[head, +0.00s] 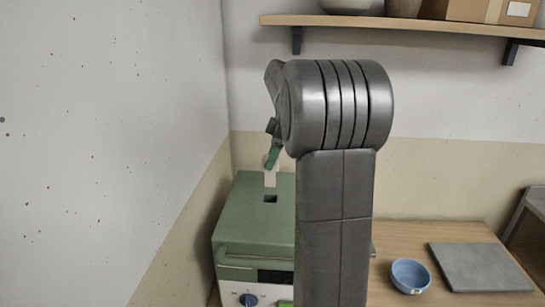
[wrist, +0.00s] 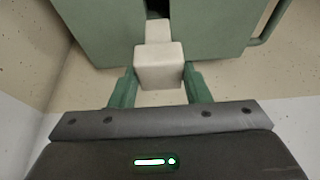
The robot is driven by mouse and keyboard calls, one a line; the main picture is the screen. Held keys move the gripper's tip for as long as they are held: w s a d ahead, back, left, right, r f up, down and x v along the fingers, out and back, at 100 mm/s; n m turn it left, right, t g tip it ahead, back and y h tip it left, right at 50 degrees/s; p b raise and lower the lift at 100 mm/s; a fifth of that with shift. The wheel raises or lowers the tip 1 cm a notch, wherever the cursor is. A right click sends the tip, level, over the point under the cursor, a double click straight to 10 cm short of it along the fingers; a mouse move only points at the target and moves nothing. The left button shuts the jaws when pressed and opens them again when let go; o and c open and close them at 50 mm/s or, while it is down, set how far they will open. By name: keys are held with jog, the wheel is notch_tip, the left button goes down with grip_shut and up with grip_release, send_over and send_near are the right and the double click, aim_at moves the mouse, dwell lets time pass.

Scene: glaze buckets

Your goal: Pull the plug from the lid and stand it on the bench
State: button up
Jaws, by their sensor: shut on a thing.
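The pale plug (head: 270,178) is held upright by my gripper (head: 272,159), with its lower end a little above the dark square hole (head: 270,198) in the green lid (head: 250,210). In the wrist view the plug (wrist: 158,68) sits between my two green fingers, its wide head nearest me and a narrower stem pointing toward the dark opening. My gripper is shut on the plug. The wooden bench (head: 400,240) lies to the right of the green machine. My arm hides the machine's right part and some of the bench.
A blue bowl (head: 410,275) and a grey slab (head: 480,267) stand on the bench at the right. The machine's front has a blue knob (head: 249,300). A wall is close on the left. A shelf (head: 400,24) with pots and boxes hangs above.

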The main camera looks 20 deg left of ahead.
jog(key=shift+r+p, duration=3.4)
jog(key=shift+r, duration=0.75)
jog(key=shift+f, duration=0.1)
